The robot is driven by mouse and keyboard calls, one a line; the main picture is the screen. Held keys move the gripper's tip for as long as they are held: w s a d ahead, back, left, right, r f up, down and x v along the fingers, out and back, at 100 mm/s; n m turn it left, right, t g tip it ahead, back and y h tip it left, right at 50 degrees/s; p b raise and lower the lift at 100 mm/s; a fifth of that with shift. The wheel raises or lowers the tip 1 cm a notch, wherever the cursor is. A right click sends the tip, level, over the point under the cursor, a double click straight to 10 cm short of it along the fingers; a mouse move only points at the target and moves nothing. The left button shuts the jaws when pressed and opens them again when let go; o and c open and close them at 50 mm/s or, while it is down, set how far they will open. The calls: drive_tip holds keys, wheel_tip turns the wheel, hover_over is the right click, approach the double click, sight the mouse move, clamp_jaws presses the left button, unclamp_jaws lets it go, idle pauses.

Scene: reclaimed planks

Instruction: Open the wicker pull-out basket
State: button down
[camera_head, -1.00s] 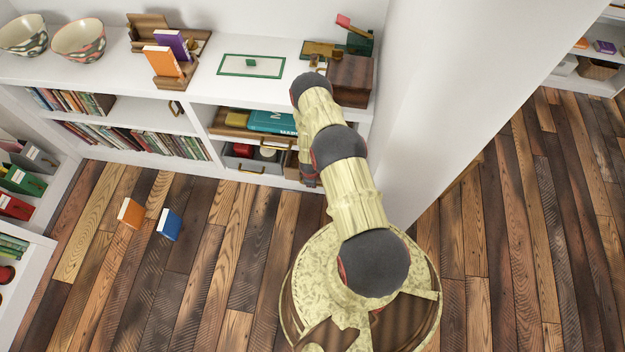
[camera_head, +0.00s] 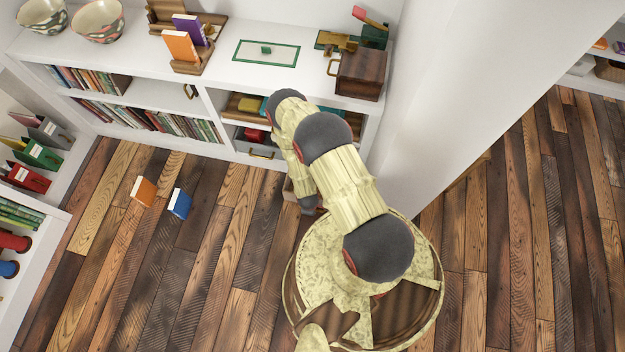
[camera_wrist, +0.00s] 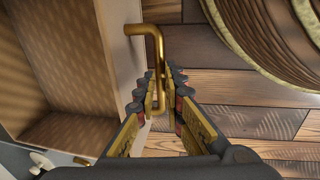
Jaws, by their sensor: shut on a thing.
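The wicker basket (camera_wrist: 62,50) fills the left of the wrist view. It stands out from its place, and I see into its tan, empty-looking inside and its pale front edge. A brass bar handle (camera_wrist: 143,29) sits on its front. My gripper (camera_wrist: 161,84) is shut on this handle, with the fingers on either side of the bar. In the head view a small brown part of the basket (camera_head: 289,190) shows beside my arm, low in front of the white shelf unit. My arm hides most of it and the gripper's fingers.
The white shelf unit (camera_head: 150,88) holds books and a grey drawer (camera_head: 255,147) with a brass handle. A wooden box (camera_head: 360,75) stands on top. An orange book (camera_head: 143,191) and a blue book (camera_head: 180,203) stand on the plank floor. A white wall is at right.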

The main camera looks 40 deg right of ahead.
drive_tip(key=c, duration=1.9)
unclamp_jaws()
drive_tip(key=shift+r, duration=0.15)
drive_tip(key=r, duration=0.3)
drive_tip(key=s+a+r, duration=0.1)
drive_tip(key=r, duration=0.7)
drive_tip(key=shift+s+a+r, duration=0.25)
drive_tip(key=shift+a, duration=0.1)
